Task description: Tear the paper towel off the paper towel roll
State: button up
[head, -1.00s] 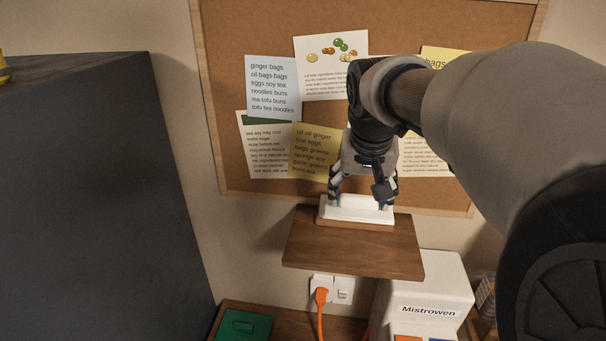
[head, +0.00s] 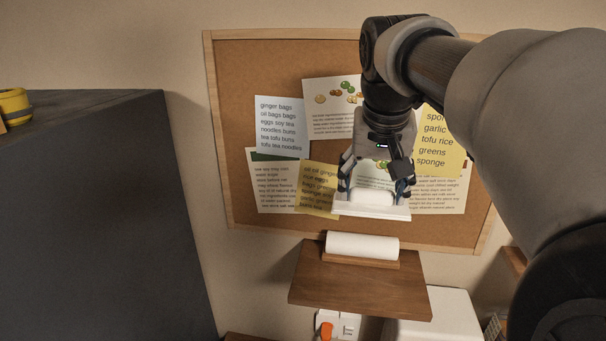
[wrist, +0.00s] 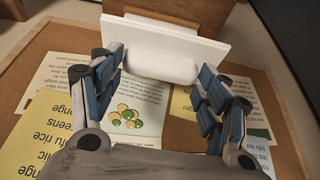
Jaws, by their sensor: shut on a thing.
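The paper towel roll (head: 362,245) is a white cylinder lying on a small wooden holder (head: 350,262) on the brown wall shelf (head: 360,287). My gripper (head: 372,190) is above the roll, in front of the cork board. It is shut on a white paper towel piece (head: 371,210), a flat sheet with a rounded bulge. The piece is apart from the roll, with a gap between them. In the wrist view the piece (wrist: 165,44) lies between the two fingers, with its bulge toward the palm.
The cork board (head: 230,130) with pinned notes is close behind my gripper. A dark cabinet (head: 90,210) stands at the left, with a yellow cup (head: 14,106) on top. A white appliance (head: 440,315) and a wall socket (head: 349,325) are below the shelf.

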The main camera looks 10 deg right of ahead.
jog(key=shift+s+a+r, duration=0.3)
jog(key=shift+s+a, duration=0.05)
jog(key=shift+s, duration=0.55)
jog(key=shift+s+a+r, duration=0.35)
jog(key=shift+s+a, duration=0.05)
jog(key=shift+s, duration=0.45)
jog(key=shift+s+a+r, duration=0.3)
jog(key=shift+s+a, duration=0.05)
jog(key=shift+s, duration=0.55)
notch_tip(320, 180, up, 5)
jog(key=p, duration=0.4)
jog(key=shift+f, duration=0.1)
